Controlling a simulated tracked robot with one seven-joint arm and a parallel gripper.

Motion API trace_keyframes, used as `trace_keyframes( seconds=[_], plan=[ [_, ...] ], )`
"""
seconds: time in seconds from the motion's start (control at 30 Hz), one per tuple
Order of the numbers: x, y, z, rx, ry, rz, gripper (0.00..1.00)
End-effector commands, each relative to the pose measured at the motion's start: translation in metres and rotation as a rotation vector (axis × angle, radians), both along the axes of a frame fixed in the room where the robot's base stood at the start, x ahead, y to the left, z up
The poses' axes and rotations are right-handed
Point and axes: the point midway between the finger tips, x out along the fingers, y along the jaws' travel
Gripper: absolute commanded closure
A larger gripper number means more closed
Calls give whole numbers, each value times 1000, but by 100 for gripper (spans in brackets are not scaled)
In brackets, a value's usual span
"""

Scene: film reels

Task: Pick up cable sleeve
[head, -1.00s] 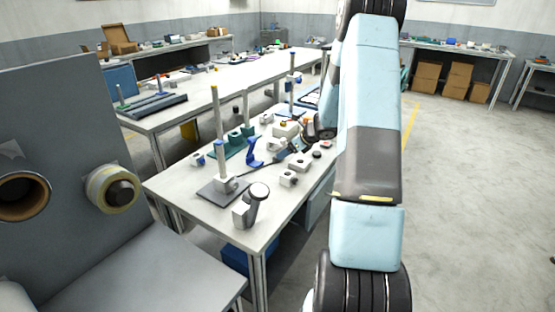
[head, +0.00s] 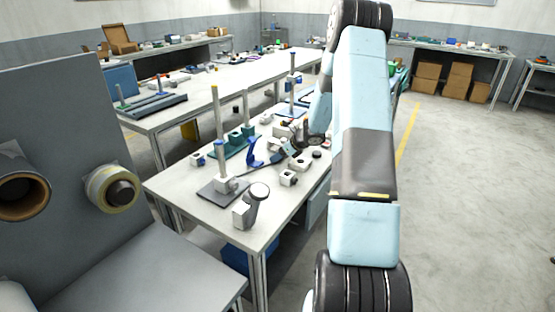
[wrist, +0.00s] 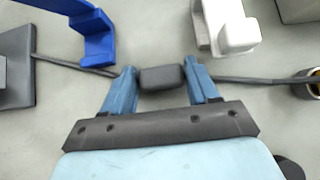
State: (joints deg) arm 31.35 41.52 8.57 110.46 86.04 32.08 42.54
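The cable sleeve appears to be a dark grey rounded block (wrist: 162,77) on the table, with a thin dark cable running out on both sides in the wrist view. My gripper (wrist: 160,71) has its two blue fingers apart, one on each side of the block. The fingertips are very close to its ends; contact cannot be made out. In the head view my arm reaches over the workbench (head: 165,185), and the block is too small or hidden to pick out.
In the wrist view a blue bracket (wrist: 98,42) stands left beyond the fingers and a white block (wrist: 227,27) right. A dark plate (wrist: 15,70) lies at the left edge, and a dark ring-shaped part (wrist: 306,86) at the right. Bare tabletop lies between.

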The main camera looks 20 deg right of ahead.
Motion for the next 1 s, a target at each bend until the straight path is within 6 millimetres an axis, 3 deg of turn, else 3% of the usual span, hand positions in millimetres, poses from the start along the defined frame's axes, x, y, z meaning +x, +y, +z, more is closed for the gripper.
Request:
trace_keyframes(
  seconds=[0.37, 0.67, 0.9, 1.0],
  plan=[
    [0, 0, 0, 0, 0, 0, 77],
    [0, -1, 4, 0, -1, -1, 77],
    [0, -1, 36, -2, -4, 0, 77],
    [-16, -4, 51, -2, -3, -2, 77]
  ],
)
